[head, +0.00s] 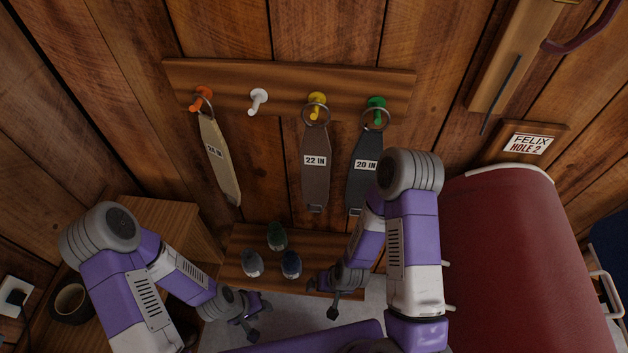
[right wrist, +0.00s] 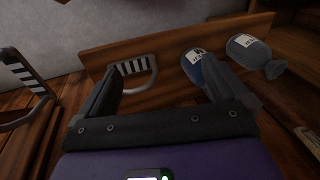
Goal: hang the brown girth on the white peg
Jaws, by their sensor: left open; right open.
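The brown girth (head: 315,165), labelled 22 IN, hangs by its metal ring from the yellow peg (head: 317,101) on the wooden rail. The white peg (head: 258,98) is bare, between the orange peg (head: 202,94) and the yellow one. My left gripper (head: 250,318) is open and empty, low in the head view and well below the pegs. My right gripper (head: 324,298) is low too, below the girths; its open fingers show in the right wrist view (right wrist: 165,95) with nothing held between them.
A beige girth (head: 219,160) hangs on the orange peg, a dark girth (head: 364,165) on the green peg (head: 376,106). A red padded thing (head: 515,260) fills the right side.

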